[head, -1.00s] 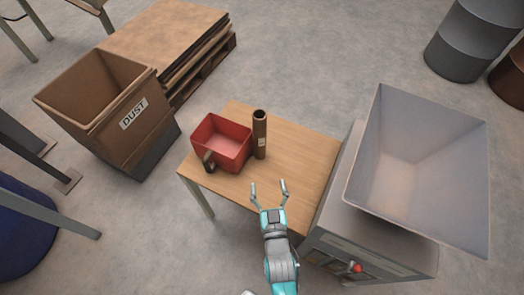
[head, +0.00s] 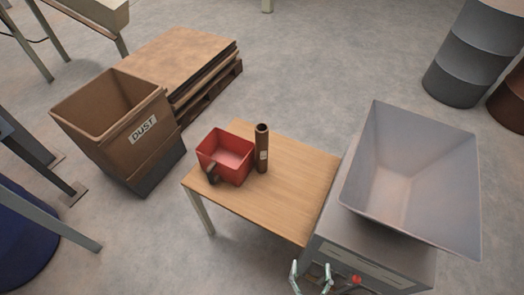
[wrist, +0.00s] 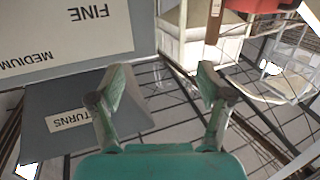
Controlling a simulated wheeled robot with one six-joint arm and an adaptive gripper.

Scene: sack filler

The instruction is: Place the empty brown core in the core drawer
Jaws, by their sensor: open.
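The brown core (head: 262,150) is a tall tube with a small white label. It stands upright on the wooden table (head: 290,195), close to the right side of a red bin (head: 226,158). My gripper (head: 311,268) is at the bottom of the head view, open and empty, in front of the grey machine and well apart from the core. In the wrist view its two fingers (wrist: 162,88) are spread with nothing between them. I cannot make out a core drawer in either view.
The grey machine with its wide hopper (head: 405,185) stands right of the table. The wrist view shows a panel marked FINE and MEDIUM (wrist: 70,35). A dark object (head: 212,174) is at the red bin's front. A brown DUST bin (head: 120,125) and pallet stack stand left.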

